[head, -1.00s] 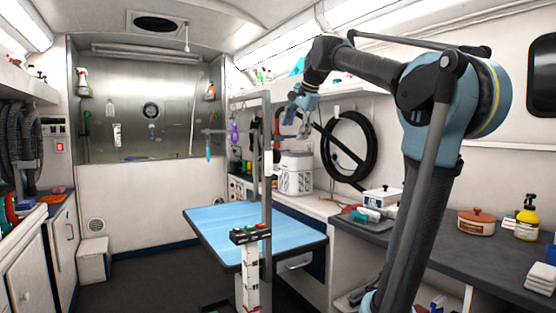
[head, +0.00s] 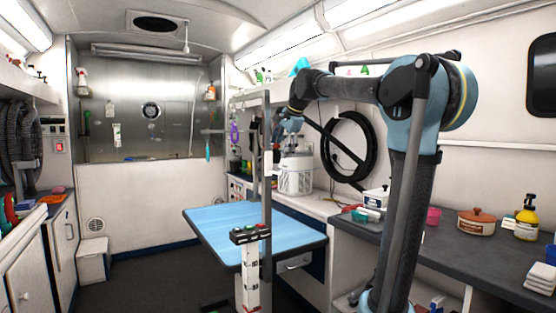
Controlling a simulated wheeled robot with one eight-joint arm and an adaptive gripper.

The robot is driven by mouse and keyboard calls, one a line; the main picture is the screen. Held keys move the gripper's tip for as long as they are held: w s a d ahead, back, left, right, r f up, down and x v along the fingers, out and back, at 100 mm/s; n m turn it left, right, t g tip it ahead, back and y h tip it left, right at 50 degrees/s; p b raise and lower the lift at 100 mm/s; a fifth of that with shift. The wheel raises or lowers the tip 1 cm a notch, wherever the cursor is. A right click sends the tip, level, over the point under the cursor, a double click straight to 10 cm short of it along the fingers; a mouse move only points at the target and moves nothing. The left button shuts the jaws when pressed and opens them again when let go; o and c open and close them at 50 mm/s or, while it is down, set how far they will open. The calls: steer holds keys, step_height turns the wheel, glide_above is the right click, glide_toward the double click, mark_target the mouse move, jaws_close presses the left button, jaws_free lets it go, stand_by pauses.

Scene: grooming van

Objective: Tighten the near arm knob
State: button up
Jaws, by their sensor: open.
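The blue grooming table (head: 230,222) stands in the middle of the van. A tall grey near post (head: 267,212) rises at its near edge, and a second, darker post stands close behind it. I cannot make out the near arm knob clearly; it is too small or hidden. My gripper (head: 278,136) is up at the posts' upper part, just right of the near post in the picture. It looks empty; its fingertips are small and partly lost against the dark parts there. I cannot tell whether it touches anything.
A black box with red and green buttons (head: 250,234) sits at the table's near edge. Purple (head: 234,132) and blue (head: 208,151) hanging items are left of the posts. The right counter (head: 470,250) holds a lidded pot (head: 476,222) and yellow bottle (head: 526,220). The floor at left is clear.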

mark_target(278, 156)
steer(key=shift+x, duration=2.7)
steer(key=c, duration=1.1)
